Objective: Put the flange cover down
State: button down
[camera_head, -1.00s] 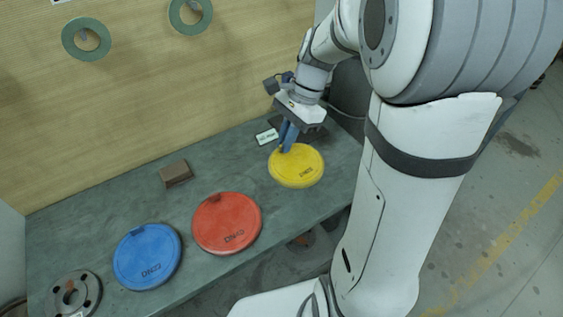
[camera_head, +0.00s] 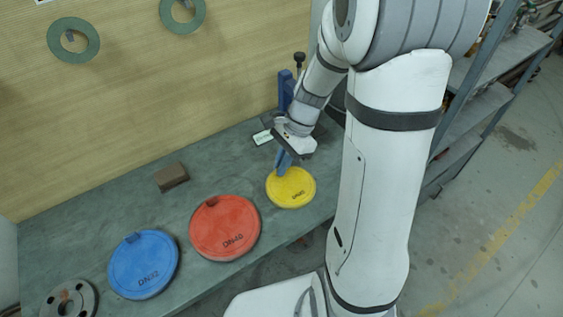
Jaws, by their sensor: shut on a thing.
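The yellow flange cover (camera_head: 291,190) is at the right part of the grey-green bench, its printed face up. My gripper (camera_head: 284,163) is above its back edge, with blue fingers pointing down. The fingers are shut on the tab at the cover's back edge. The cover looks flat and at or very near the bench top; I cannot tell whether it touches. A red flange cover (camera_head: 225,230) and a blue flange cover (camera_head: 143,268) lie to its left.
A grey metal flange (camera_head: 69,299) lies at the bench's left end. A brown block (camera_head: 171,177) sits behind the covers, and a small white label (camera_head: 263,138) lies behind my gripper. Two green rings (camera_head: 73,41) hang on the wall. Bench (camera_head: 90,205) is clear between them.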

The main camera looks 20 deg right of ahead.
jog(key=shift+f, duration=0.1)
jog(key=c, duration=1.6)
grip_release()
jog(key=v, duration=1.2)
notch_tip(320, 180, up, 2)
jog(key=n+t+h, duration=0.1)
jog(key=n+h, duration=0.1)
jog(key=n, duration=0.3)
send_over(295, 183)
jog(key=shift+s+a+n+t+h, duration=0.2)
jog(key=shift+s+n+t+h, duration=0.25)
jog(key=shift+s+n, duration=0.95)
jog(key=shift+s+a+n+t+h, duration=0.25)
jog(key=shift+s+n+t, duration=0.55)
jog(key=shift+n, duration=0.95)
jog(key=shift+s+a+n+t+h, duration=0.1)
jog(key=shift+s+n+t+h, duration=0.3)
jog(key=shift+s+n, duration=1.1)
